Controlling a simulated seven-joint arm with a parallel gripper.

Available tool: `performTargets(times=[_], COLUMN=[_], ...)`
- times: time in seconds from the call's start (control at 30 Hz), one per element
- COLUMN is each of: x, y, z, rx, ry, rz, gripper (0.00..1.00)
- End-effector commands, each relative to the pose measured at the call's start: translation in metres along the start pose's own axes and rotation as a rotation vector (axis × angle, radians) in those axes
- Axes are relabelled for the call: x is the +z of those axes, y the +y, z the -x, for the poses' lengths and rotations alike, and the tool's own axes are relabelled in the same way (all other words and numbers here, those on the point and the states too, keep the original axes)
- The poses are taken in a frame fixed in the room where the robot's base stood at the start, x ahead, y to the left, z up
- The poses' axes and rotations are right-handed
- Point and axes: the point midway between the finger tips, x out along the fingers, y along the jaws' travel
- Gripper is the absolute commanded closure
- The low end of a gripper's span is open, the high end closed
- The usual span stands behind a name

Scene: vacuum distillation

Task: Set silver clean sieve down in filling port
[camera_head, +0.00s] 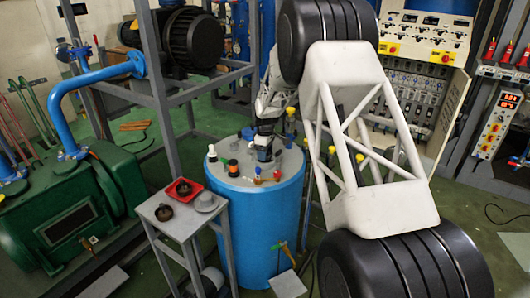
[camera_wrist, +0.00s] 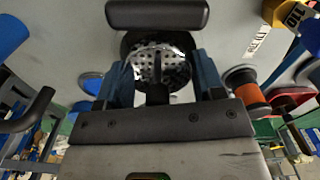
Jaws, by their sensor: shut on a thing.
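The silver sieve (camera_wrist: 160,64), a shiny perforated bowl, is between the two blue fingers of my gripper (camera_wrist: 160,88) in the wrist view. My gripper is shut on it. A dark round rim shows around and behind the sieve; I cannot tell whether it is the filling port or whether the sieve touches it. In the head view my gripper (camera_head: 265,152) is low over the grey top of the blue tank (camera_head: 258,220). The sieve and the filling port cannot be made out there.
A small grey stand (camera_head: 160,226) left of the tank holds a red tray (camera_head: 196,185) with a dark item, a grey round piece (camera_head: 206,203) and a dark disc (camera_head: 164,212).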

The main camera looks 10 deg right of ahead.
Motion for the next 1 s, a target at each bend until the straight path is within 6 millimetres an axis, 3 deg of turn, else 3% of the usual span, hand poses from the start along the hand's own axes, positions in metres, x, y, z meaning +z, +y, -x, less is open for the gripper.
performTargets(times=[1.0], x=[0.0000], y=[0.0000], z=[-0.0086], rx=[0.000], ry=[0.000], rz=[0.000], gripper=[0.62])
